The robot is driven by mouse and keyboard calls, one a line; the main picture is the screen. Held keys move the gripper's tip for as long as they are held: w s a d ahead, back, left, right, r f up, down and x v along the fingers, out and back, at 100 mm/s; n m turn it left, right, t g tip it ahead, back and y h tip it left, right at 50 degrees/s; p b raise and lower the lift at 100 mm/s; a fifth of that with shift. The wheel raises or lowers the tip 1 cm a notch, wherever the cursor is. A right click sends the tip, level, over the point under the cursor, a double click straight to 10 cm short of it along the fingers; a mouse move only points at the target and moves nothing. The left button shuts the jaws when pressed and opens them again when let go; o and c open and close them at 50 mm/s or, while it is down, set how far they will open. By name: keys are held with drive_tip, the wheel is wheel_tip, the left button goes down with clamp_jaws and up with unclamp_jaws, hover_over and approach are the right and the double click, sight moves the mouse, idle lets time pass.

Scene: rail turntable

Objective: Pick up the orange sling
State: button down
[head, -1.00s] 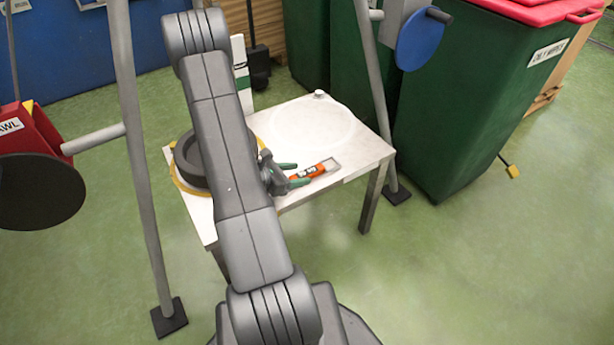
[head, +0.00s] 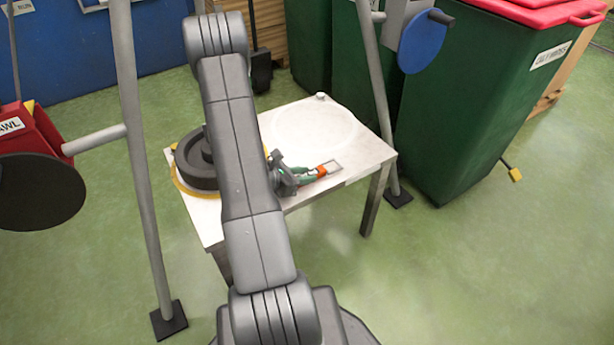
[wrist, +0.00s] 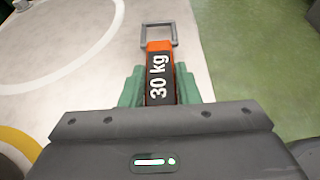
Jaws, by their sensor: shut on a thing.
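The orange sling (wrist: 158,77) has a black label reading "30 kg" and a grey metal loop at its far end. In the wrist view it lies between the two green fingertips of my gripper (wrist: 160,87), which are shut on it. In the head view the orange sling (head: 327,169) shows as a small orange patch near the front right edge of the white table (head: 336,180). My gripper (head: 306,175) reaches it from the left, low over the tabletop. The near part of the sling is hidden by the gripper. I cannot tell whether the sling touches the table.
A dark round wheel-like part (head: 193,163) stands in a yellow ring at the table's left. A white circle marks the clear right half, with a small knob (head: 321,96) behind. Grey poles stand on both sides of the table. A green bin (head: 480,110) stands right.

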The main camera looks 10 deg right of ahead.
wheel_tip(320, 180, up, 10)
drive_tip(key=p, duration=0.3)
drive_tip(key=shift+w, duration=0.1)
idle(0.6)
